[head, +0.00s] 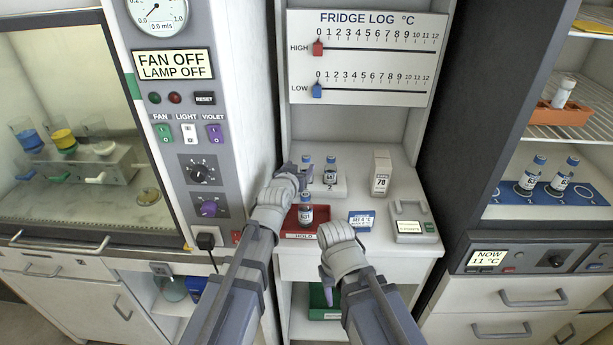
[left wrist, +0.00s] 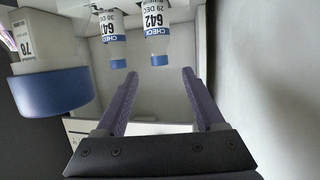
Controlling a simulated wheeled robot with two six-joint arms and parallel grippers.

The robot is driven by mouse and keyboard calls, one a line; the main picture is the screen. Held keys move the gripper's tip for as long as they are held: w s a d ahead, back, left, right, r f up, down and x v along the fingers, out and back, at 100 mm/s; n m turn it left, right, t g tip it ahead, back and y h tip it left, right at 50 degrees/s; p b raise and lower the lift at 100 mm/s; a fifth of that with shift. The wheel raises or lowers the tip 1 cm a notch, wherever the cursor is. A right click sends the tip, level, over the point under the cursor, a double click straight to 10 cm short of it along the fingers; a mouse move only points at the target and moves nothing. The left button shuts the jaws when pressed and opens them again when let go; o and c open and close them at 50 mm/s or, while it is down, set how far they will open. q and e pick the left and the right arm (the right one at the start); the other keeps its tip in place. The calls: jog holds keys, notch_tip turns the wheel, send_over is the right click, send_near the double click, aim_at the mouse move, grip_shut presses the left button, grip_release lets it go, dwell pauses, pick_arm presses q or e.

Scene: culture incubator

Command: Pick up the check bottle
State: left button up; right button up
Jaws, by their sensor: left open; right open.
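Two small bottles with blue caps stand on a white stand (head: 328,190) marked 2, a left one (head: 307,166) and a right one (head: 330,169). In the left wrist view, which is upside down, two bottles carry a CHECK band and 642: one dated 30 DEC (left wrist: 112,30), the other 29 DEC (left wrist: 157,35). My left gripper (head: 301,173) is open beside the stand; its fingers (left wrist: 160,74) point toward the 29 DEC bottle, apart from it. My right gripper (head: 324,258) is open and empty in front of the bench. Another blue-capped bottle (head: 306,212) stands in the red tray.
The red tray (head: 319,227) marked HOLD is at the front. A white carton (head: 381,173) marked 78, a blue sign (head: 361,220) and a grey device (head: 410,226) stand to the right. The open fridge at right holds two bottles on a blue rack (head: 520,191).

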aim_at(305, 161)
pick_arm(q)
jog(key=shift+f+b+x, duration=0.1)
jog(key=shift+b+x, duration=0.55)
jog(key=shift+x, duration=1.55)
jog(key=shift+f+b+x, duration=0.15)
jog(key=shift+b+x, duration=0.5)
jog(key=shift+x, duration=1.6)
jog(key=shift+s+r, duration=0.1)
jog(key=shift+s, duration=0.1)
jog(key=shift+c, duration=0.7)
grip_shut()
